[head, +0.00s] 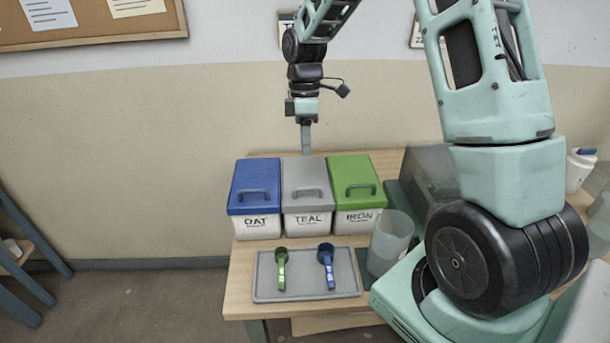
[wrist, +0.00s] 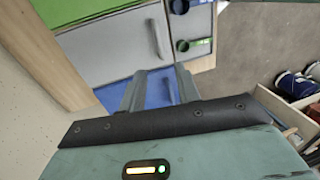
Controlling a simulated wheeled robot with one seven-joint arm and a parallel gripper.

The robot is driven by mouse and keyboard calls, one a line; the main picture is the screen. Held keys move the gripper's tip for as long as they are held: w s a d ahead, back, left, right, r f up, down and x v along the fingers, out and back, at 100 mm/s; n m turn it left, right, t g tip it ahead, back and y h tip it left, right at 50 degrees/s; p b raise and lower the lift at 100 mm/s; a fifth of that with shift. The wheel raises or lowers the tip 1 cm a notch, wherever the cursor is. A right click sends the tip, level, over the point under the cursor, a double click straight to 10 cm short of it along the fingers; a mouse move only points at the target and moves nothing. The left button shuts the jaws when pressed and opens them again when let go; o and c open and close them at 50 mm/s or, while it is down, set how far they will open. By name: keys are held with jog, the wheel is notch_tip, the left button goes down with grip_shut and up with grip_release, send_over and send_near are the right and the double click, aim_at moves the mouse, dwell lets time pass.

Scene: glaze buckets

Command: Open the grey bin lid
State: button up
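The grey bin lid (head: 300,173) lies shut on the middle bin, labelled TEAL (head: 307,222). Its handle (head: 308,193) is a raised grey bar toward the front. In the wrist view the grey lid (wrist: 105,50) and its handle (wrist: 155,40) lie beyond my fingers. My gripper (head: 306,150) points down just above the back edge of the grey lid. In the wrist view my gripper's two fingers (wrist: 160,82) stand apart, with part of the blue lid showing between them. Nothing is held.
The blue-lidded OAT bin (head: 256,185) and green-lidded IRON bin (head: 355,178) stand close on either side, both shut. In front is a grey tray (head: 304,287) with a green scoop (head: 281,268) and a blue scoop (head: 327,265). A clear container (head: 390,242) stands at right.

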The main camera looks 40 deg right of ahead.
jog(key=f, duration=0.3)
jog(key=s+f+p, duration=0.1)
jog(key=f, duration=0.2)
jog(key=a+f, duration=0.1)
jog(key=f, duration=0.3)
jog(key=shift+s, duration=0.35)
jog(key=shift+r, duration=0.1)
grip_shut()
